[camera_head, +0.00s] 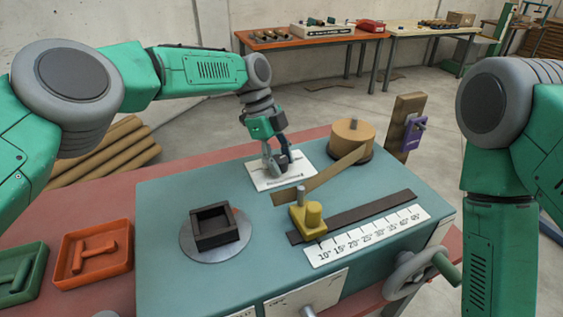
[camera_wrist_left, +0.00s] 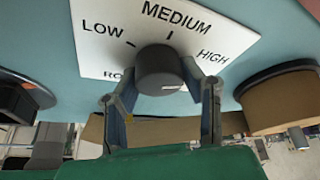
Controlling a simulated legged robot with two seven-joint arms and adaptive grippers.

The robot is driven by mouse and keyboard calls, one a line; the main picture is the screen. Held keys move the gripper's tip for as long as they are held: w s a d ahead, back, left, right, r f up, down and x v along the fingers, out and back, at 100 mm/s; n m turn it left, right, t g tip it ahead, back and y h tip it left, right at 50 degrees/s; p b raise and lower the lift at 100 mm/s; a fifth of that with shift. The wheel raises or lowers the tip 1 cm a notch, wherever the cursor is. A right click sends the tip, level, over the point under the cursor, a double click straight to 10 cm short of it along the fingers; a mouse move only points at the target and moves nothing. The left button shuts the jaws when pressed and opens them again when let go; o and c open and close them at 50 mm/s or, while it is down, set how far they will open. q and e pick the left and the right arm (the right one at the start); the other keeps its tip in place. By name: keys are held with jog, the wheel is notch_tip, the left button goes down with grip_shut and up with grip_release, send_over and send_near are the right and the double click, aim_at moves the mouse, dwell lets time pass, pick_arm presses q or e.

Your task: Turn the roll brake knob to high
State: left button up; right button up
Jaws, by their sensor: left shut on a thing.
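The roll brake knob (camera_wrist_left: 158,68) is a dark round knob on a white plate (camera_wrist_left: 95,62) marked LOW, MEDIUM and HIGH. In the left wrist view, LOW is to the left of the knob, MEDIUM above it and HIGH to the right. A small white mark shows on the knob's near side; I cannot tell which label the knob points to. My left gripper (camera_wrist_left: 160,80) is shut on the knob, one finger at each side. In the head view my left gripper (camera_head: 277,163) is over the white plate (camera_head: 259,177) and largely hides the knob. My right gripper is out of view.
A brown paper roll (camera_head: 353,134) stands right of the plate, its strip running close by. A yellow block (camera_head: 307,219) sits on a dark rail beside an angle scale (camera_head: 367,237). A black square holder (camera_head: 213,227) is nearer. A handwheel (camera_head: 410,272) is at front right.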

pick_arm(q)
jog(key=shift+w+a+r, duration=0.15)
jog(key=shift+w, duration=0.15)
jog(key=o, duration=1.1)
jog(key=shift+o, duration=0.2)
jog(key=v, duration=1.1)
jog(key=shift+w+r, duration=0.2)
jog(key=shift+w, duration=0.2)
jog(key=shift+a, duration=0.1)
